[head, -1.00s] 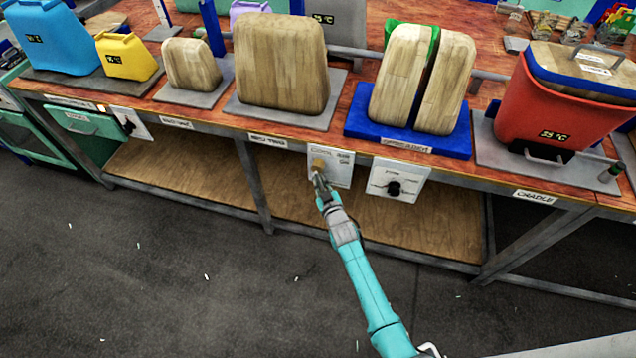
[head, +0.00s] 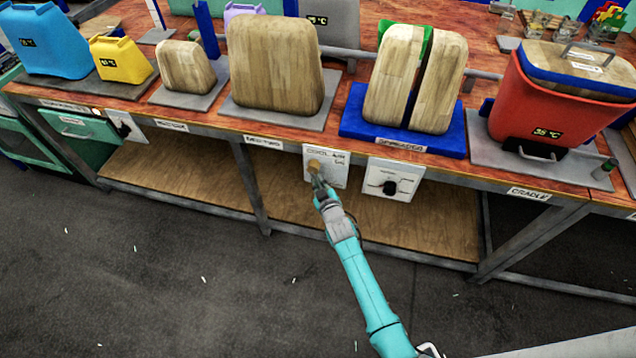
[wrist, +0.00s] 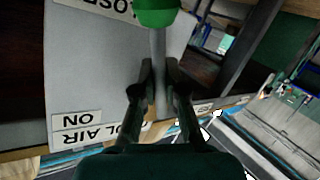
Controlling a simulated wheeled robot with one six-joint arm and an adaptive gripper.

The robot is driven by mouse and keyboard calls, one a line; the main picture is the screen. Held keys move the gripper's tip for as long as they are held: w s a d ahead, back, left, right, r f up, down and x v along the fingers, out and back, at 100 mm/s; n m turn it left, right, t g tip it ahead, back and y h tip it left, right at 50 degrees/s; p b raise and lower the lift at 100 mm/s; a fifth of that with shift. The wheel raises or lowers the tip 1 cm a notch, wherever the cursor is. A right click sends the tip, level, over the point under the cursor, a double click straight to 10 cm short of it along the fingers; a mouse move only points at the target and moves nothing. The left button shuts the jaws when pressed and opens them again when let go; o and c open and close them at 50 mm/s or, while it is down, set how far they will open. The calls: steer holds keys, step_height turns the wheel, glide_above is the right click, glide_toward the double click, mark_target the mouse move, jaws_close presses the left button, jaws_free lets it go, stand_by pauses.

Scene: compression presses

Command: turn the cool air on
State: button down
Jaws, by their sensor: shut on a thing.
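A white control panel (head: 338,172) lettered for cool air hangs on the bench's front edge. A small tan knob (head: 314,164) shows on its left side in the head view. My gripper (head: 319,184) is at the panel, just below that knob. In the wrist view the panel (wrist: 110,75) appears upside down, with "COOL AIR" and "ON" labels. A grey lever stem (wrist: 158,45) with a green rounded end (wrist: 157,10) stands between the fingers of my gripper (wrist: 160,75), which is shut on it.
A second panel with a black dial (head: 390,186) hangs just right. Above are a blue cradle (head: 402,142) holding wooden blocks and a red container (head: 560,105). The bench's lower shelf (head: 370,224) is behind my arm. The floor (head: 150,270) in front is largely clear.

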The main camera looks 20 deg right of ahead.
steer(key=shift+s+d+r+n+g+h, duration=0.15)
steer(key=shift+d+r+n+g+h, duration=0.15)
steer(key=shift+n+g, duration=0.2)
steer(key=shift+s+d+r+n+g+h, duration=0.1)
steer(key=shift+d+r+n+g+h, duration=0.1)
steer(key=shift+r+n+g, duration=0.3)
steer(key=shift+s+d+r+n+g+h, duration=0.2)
steer(key=shift+n+g+h, duration=0.2)
steer(key=shift+n, duration=0.15)
steer(key=shift+s+d+r+n+g+h, duration=0.1)
steer(key=shift+d+r+n+g+h, duration=0.1)
steer(key=shift+n+g+h, duration=0.25)
steer(key=shift+s+d+r+n+g+h, duration=0.1)
steer(key=shift+r+n+g+h, duration=0.55)
steer(key=shift+n, duration=0.15)
steer(key=shift+s+d+r+n+g+h, duration=0.1)
steer(key=shift+r+n+g+h, duration=0.45)
steer(key=shift+n, duration=0.25)
steer(key=c, duration=1.2)
jaws_free()
steer(key=shift+f, duration=0.1)
steer(key=v, duration=1.2)
